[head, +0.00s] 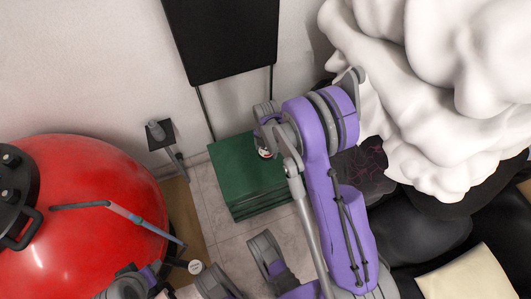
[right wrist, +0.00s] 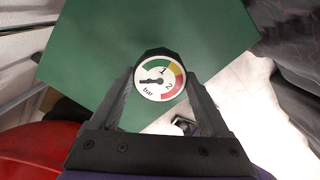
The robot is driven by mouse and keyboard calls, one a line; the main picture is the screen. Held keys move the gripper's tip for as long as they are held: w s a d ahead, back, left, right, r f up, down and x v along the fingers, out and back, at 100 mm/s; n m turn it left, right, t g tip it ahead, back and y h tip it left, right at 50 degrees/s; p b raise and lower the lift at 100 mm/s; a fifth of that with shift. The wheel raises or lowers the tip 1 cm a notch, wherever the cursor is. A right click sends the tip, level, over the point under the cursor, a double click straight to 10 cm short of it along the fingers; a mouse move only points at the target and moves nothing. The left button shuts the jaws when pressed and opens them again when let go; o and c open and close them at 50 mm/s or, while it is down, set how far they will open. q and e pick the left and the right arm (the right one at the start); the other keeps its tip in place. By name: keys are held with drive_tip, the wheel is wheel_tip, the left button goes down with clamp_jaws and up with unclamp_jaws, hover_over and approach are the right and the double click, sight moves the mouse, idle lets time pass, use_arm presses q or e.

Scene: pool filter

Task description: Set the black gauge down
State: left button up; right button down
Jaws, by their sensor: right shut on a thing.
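The black gauge (right wrist: 157,80) has a white round face with green, yellow and red bands and the word "bar". My right gripper (right wrist: 159,92) is shut on it, with one dark finger on each side. The gauge face is turned towards the wrist camera. In the head view a small part of the gauge (head: 264,153) shows below my right wrist, over the green box (head: 235,168). The green box top (right wrist: 85,50) lies behind the gauge in the wrist view. I cannot tell whether the gauge touches it.
A big red pool filter (head: 85,225) stands at the left, with a blue-grey rod across it. A black folding panel (head: 222,40) leans on the wall. A heaped white cover (head: 440,90) and dark bags fill the right. Pale floor tiles (head: 205,205) show beside the box.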

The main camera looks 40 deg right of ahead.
sight(266, 150)
drive_tip(key=shift+f+b, duration=0.35)
drive_tip(key=shift+f, duration=1.05)
drive_tip(key=shift+f, duration=0.15)
unclamp_jaws()
